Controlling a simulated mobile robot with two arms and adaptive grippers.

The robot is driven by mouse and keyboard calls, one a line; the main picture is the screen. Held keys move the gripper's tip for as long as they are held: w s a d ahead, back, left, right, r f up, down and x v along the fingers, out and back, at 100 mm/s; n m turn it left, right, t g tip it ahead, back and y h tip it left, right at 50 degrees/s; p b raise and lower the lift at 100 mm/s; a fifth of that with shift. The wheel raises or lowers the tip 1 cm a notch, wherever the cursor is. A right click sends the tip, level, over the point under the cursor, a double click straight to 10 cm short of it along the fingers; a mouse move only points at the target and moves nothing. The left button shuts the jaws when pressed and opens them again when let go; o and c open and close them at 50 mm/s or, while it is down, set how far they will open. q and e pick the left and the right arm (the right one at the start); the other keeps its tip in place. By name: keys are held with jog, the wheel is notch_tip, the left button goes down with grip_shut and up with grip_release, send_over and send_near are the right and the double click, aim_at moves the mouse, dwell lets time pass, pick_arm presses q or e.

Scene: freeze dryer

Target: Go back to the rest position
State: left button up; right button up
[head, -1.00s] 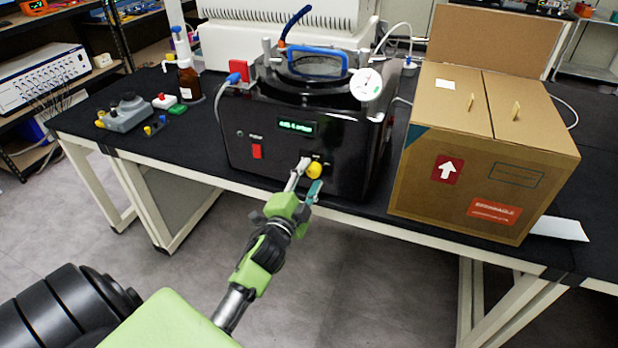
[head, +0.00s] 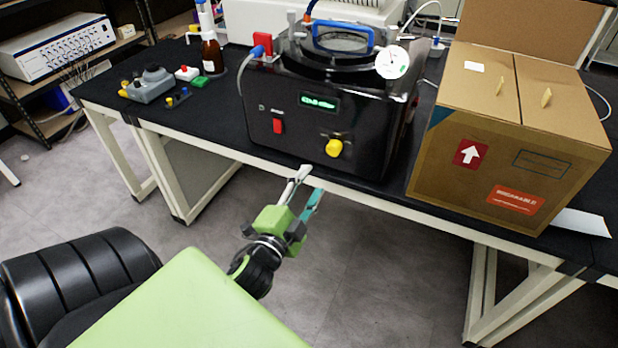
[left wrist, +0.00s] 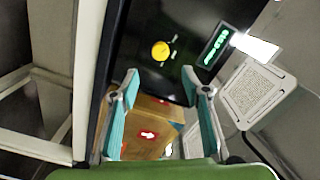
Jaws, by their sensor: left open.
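My left gripper (head: 307,190) is open and empty. In the head view it hangs in front of the table's front edge, below and apart from the black freeze dryer (head: 300,150). The dryer has a yellow knob (head: 334,148), a red switch (head: 278,126) and a lit green display (head: 319,102). In the left wrist view the two teal-padded fingers (left wrist: 165,95) stand apart, with the yellow knob (left wrist: 160,51) beyond them and nothing between them. My right gripper is in neither view.
The black table (head: 235,135) runs across the view. A cardboard box (head: 470,145) stands right of the dryer. A brown bottle (head: 212,55) and a grey control box (head: 150,85) stand to its left.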

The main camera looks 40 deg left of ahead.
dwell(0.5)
pick_arm(q)
jog(key=s+d+f+n+g+h, duration=0.1)
jog(key=s+d+f+g, duration=0.2)
jog(key=f, duration=0.9)
jog(key=s+d+f+n+g+h, duration=0.1)
jog(key=s+d+f+n+g, duration=0.15)
jog(key=f, duration=0.95)
jog(key=s+d+f+n+g+h, duration=0.1)
jog(key=s+d+f+g+h, duration=0.2)
jog(key=f, duration=1)
jog(key=s+d+f+n+g, duration=0.1)
jog(key=s+f+g, duration=0.1)
jog(key=s+f, duration=0.4)
jog(key=s+d+f+n+g, duration=0.1)
jog(key=s+f+g, duration=0.2)
jog(key=s, duration=1.2)
jog(key=s+d+f+n+g, duration=0.1)
jog(key=s+f+g, duration=0.2)
jog(key=s+f, duration=0.7)
jog(key=shift+s+y, duration=0.25)
jog(key=shift+y, duration=0.05)
